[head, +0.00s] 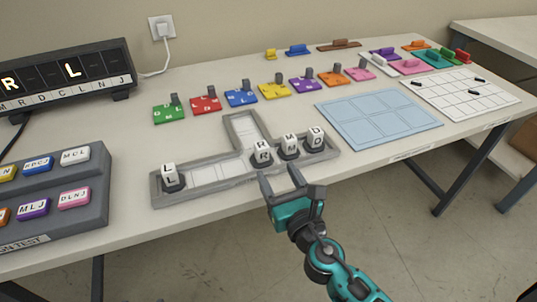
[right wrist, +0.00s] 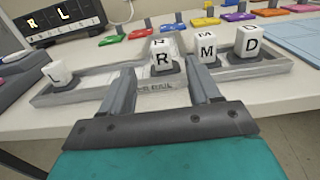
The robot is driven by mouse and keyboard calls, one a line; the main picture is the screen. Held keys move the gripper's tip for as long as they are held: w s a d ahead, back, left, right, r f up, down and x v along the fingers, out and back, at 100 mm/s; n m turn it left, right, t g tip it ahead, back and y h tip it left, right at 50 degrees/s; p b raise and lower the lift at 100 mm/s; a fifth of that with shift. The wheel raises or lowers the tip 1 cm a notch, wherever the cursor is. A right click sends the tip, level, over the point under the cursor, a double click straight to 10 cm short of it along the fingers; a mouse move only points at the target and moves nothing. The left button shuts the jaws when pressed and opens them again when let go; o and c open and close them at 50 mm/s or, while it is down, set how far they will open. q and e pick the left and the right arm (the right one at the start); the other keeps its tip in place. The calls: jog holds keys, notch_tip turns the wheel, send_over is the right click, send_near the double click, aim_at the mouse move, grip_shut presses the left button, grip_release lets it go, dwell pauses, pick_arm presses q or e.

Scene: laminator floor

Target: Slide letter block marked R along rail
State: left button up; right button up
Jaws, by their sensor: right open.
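The letter block R (head: 263,153) stands upright in the grey rail (head: 213,188), at the junction below the rail's upright branch. In the right wrist view the block R (right wrist: 163,60) shows between my open fingers, beyond their tips. My right gripper (head: 281,181) is open and empty, at the rail's front edge just in front of R. It also shows in the right wrist view (right wrist: 163,88). Block M (head: 289,146) and block D (head: 315,139) stand to the right of R. Block L (head: 170,177) stands at the rail's left end. My left gripper is not in view.
A black display (head: 68,78) at the back left shows lit R and L. A grey button box (head: 48,205) stands at the front left. Coloured pieces line the table's back. A blue mat (head: 378,117) and white grid board (head: 465,92) lie right. The rail is clear between L and R.

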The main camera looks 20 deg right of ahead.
aim_at(264, 150)
jog(key=w, duration=1)
jog(key=shift+w+a, duration=0.2)
jog(key=shift+w, duration=0.15)
grip_shut()
